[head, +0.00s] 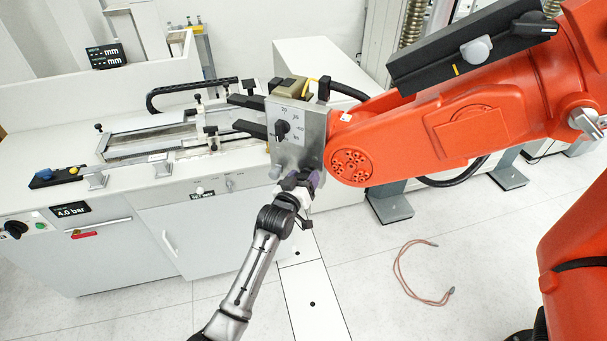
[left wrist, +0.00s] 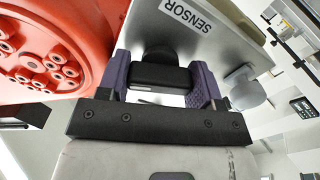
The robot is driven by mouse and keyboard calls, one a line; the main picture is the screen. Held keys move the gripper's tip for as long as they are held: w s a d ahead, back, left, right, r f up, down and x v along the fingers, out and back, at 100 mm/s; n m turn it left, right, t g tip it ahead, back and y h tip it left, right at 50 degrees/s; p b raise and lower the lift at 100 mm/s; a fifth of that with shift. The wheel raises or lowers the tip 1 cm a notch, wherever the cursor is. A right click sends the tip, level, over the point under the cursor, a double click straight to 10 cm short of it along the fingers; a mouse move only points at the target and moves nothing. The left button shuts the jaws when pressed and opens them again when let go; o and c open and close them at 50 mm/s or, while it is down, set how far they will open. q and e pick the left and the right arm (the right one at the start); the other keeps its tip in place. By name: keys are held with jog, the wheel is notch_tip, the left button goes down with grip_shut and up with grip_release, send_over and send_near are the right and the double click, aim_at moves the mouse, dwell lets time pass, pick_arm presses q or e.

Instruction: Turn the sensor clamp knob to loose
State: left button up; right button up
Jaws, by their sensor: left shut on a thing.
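A metal plate marked SENSOR (left wrist: 205,28) fills the upper part of the left wrist view. Beside the label, a black knob (left wrist: 160,76) with a flat bar-shaped grip sits between the two purple fingers of my left gripper (left wrist: 162,84), which is shut on it. In the head view my left gripper (head: 301,181) is at the lower edge of the grey sensor housing (head: 309,135), reaching up from below. The held knob is hidden there. A black dial knob (head: 282,130) with numbers around it is on the housing's front face. My right gripper is not in view.
A large orange arm (head: 450,130) meets the housing from the right; its round bolted joint (left wrist: 45,60) is close to my left gripper. A white bench (head: 120,200) with a clamping rig stands left. A reddish cable (head: 410,280) lies on the open floor.

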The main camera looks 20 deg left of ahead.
pick_arm(q)
jog(key=n+p, duration=0.1)
jog(key=n, duration=0.2)
jog(key=shift+r+n, duration=0.1)
jog(key=shift+n, duration=0.2)
jog(key=n+p, duration=0.1)
jog(key=n, duration=0.1)
jog(key=shift+n, duration=0.4)
jog(key=n+p, duration=0.1)
jog(key=n, duration=0.2)
jog(key=shift+n, duration=0.4)
jog(key=shift+n+p, duration=0.3)
jog(key=shift+n, duration=0.4)
jog(key=o, duration=0.9)
jog(key=shift+s, duration=0.1)
